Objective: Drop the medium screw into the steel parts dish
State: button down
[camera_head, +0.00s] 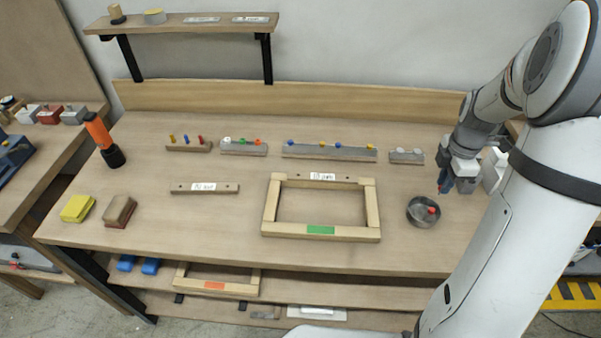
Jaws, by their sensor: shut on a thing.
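The steel parts dish (416,221) is a round grey dish at the right of the bench, beside the wooden frame. A small orange-red piece (432,210) shows inside it. My gripper (446,188) points down just above and to the right of the dish, apart from it. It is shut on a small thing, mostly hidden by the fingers. A little dark red shows at the fingertips, but I cannot tell whether it is the medium screw.
A wooden frame (370,208) with a green label lies left of the dish. Racks with small coloured pieces (330,152) line the back. An orange and black torch (103,140), a yellow sponge (77,208) and a brown block (119,211) are at left. The bench front is clear.

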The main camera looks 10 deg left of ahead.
jog(key=shift+f+b, duration=0.65)
jog(key=shift+f, duration=0.75)
jog(key=shift+s, duration=0.1)
jog(key=c, duration=1.3)
grip_release()
jog(key=shift+r, duration=0.1)
notch_tip(320, 180, up, 8)
jog(key=shift+f, duration=0.15)
jog(key=s+a+r+m+t, duration=0.1)
jog(key=s+a+m, duration=0.3)
jog(key=s+m, duration=0.2)
jog(key=s+a+r+m+t, duration=0.1)
jog(key=s+a+r+m, duration=0.1)
jog(key=s+a+m, duration=0.3)
jog(key=s+a+r+m, duration=0.1)
jog(key=s+a+m, duration=0.3)
jog(key=s+m, duration=0.4)
jog(key=shift+s+a+r+t, duration=0.2)
jog(key=shift+a+t, duration=0.1)
jog(key=shift+t, duration=0.1)
